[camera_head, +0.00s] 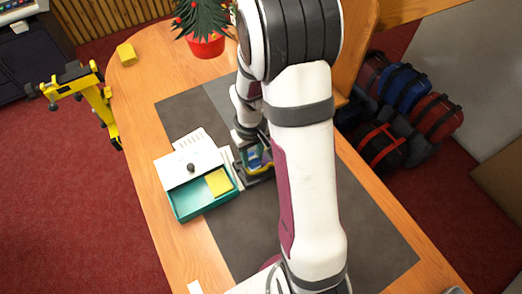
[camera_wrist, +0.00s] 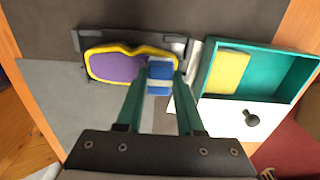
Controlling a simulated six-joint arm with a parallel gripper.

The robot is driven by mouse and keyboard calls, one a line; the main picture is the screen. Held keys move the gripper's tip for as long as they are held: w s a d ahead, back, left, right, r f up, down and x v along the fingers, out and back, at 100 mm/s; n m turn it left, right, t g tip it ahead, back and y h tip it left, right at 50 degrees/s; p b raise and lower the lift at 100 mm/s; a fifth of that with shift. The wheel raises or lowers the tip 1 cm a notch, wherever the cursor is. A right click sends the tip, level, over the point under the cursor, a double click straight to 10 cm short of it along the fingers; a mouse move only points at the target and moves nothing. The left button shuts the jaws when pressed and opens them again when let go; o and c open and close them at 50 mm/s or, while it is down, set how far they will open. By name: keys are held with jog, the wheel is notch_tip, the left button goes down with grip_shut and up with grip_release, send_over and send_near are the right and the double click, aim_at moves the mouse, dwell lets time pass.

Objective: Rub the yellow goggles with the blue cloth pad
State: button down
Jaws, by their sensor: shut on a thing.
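The yellow goggles (camera_wrist: 112,64), with a purple lens, lie in the wrist view on a dark grey holder (camera_wrist: 88,41). In the head view only a small yellow part of the goggles shows beside my arm. My gripper (camera_wrist: 160,85) is shut on the blue cloth pad (camera_wrist: 159,71), which has a pale band across it. The pad is at the right end of the goggles and overlaps their rim in the wrist view; I cannot tell whether it touches. In the head view my gripper (camera_head: 257,155) is mostly hidden by my arm.
A teal box (camera_head: 204,203) with a white panel and dark knob stands left of my gripper, with a yellow block (camera_head: 219,182) inside. A potted plant (camera_head: 206,44) and another yellow block (camera_head: 126,54) are farther back. The dark mat (camera_head: 245,232) is clear in front.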

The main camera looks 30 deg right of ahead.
jog(key=shift+a, duration=0.5)
jog(key=shift+d+r, duration=0.1)
jog(key=shift+r, duration=4)
